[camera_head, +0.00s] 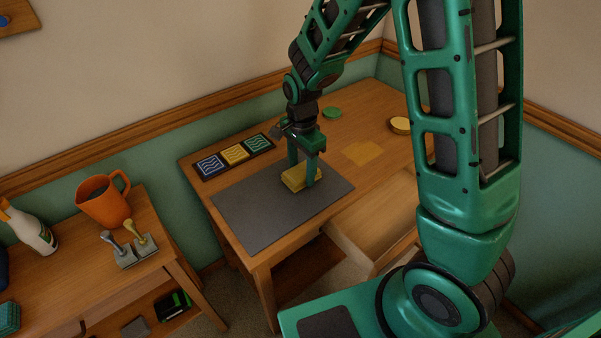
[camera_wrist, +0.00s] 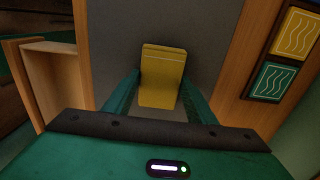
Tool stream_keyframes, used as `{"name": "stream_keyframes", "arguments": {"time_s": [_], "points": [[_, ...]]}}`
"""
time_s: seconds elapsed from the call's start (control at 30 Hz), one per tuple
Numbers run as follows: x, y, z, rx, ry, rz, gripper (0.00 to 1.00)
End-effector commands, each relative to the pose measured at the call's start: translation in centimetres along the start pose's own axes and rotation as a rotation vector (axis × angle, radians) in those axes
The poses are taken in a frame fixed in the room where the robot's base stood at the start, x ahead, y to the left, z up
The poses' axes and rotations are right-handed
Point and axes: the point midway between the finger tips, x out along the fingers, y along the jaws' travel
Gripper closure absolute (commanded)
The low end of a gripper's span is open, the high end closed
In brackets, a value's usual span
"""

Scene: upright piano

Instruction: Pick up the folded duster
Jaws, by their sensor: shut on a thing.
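The folded duster (camera_head: 296,178) is a yellow pad on the dark grey mat (camera_head: 250,215) of the desk. In the wrist view the duster (camera_wrist: 162,75) stands out yellow against the grey mat, between my two fingers. My gripper (camera_head: 303,180) points down with one green finger on each side of the duster and is shut on it. The duster looks to be at or just above the mat; I cannot tell which. The wrist view shows my gripper (camera_wrist: 160,98) from above. Part of the duster is hidden by a finger in the head view.
Behind the mat lies a strip of patterned tiles (camera_head: 234,154). A green disc (camera_head: 332,112), a yellow disc (camera_head: 400,124) and a flat yellow patch (camera_head: 362,153) are on the desk. An open drawer (camera_head: 368,225) juts out in front. A side table holds an orange mug (camera_head: 104,203).

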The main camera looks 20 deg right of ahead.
Motion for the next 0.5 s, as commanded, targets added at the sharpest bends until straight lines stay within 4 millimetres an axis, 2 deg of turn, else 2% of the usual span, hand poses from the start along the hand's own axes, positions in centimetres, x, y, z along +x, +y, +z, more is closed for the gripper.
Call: {"name": "stream_keyframes", "arguments": {"time_s": [0.27,0.43,0.5], "points": [[-1.3,-0.1,0.0,0.000,0.000,-0.003,0.75],[-4.2,-0.1,0.0,0.000,-0.001,-0.007,0.75],[-5.1,0.3,1.6,-0.005,-0.001,-0.004,0.75]]}}
